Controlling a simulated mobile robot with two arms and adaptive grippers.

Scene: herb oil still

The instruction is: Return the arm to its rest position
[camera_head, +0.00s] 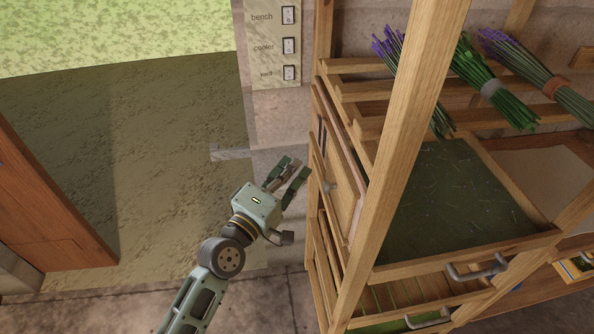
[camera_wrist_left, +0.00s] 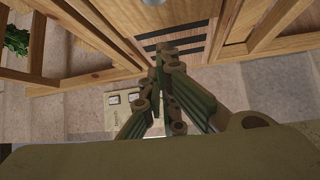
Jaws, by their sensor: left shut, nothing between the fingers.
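My left gripper (camera_head: 287,177) is in the middle of the head view, at the end of my arm that comes up from the bottom. It is shut and empty, just left of the wooden rack (camera_head: 383,170). In the left wrist view its fingers (camera_wrist_left: 165,70) come together at the tips, in front of the wooden slats. I cannot tell whether the fingertips touch the wood. My right gripper is in neither view.
The rack holds bundled lavender (camera_head: 489,85) on its slatted top and a dark green tray (camera_head: 450,200) below. A switch panel (camera_head: 273,45) is on the wall behind. A brown wooden panel (camera_head: 45,200) stands at left. Floor between is open.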

